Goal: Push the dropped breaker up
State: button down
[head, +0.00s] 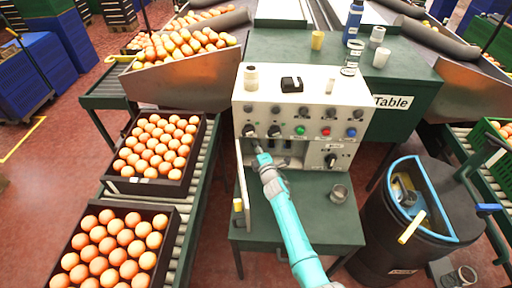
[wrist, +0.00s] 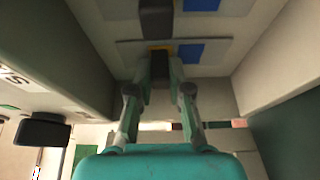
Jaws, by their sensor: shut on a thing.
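The control box (head: 303,110) stands on a green table, with a row of breakers in the recess of its lower front. My turquoise arm reaches into this recess from below, and my gripper (head: 260,150) hides part of the breakers there. In the wrist view my gripper (wrist: 160,68) has its two fingers close together on a small dark and yellow breaker lever (wrist: 160,48). Another dark breaker lever (wrist: 156,18) shows beyond it, near the top edge. Blue patches (wrist: 190,52) lie beside the levers. Whether the held lever is up or down I cannot tell.
The recess side walls (wrist: 75,50) stand close on both sides of my gripper. Knobs and coloured buttons (head: 326,131) sit above the recess. A metal ring (head: 339,193) lies on the green table (head: 310,222). Crates of oranges stand left, a dark bin (head: 385,235) right.

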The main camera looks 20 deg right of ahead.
jog(key=c, duration=1.1)
grip_release()
jog(key=shift+r, duration=0.3)
jog(key=shift+f, duration=0.1)
jog(key=s, duration=0.8)
jog(key=s+d, duration=0.1)
jog(key=s, duration=0.3)
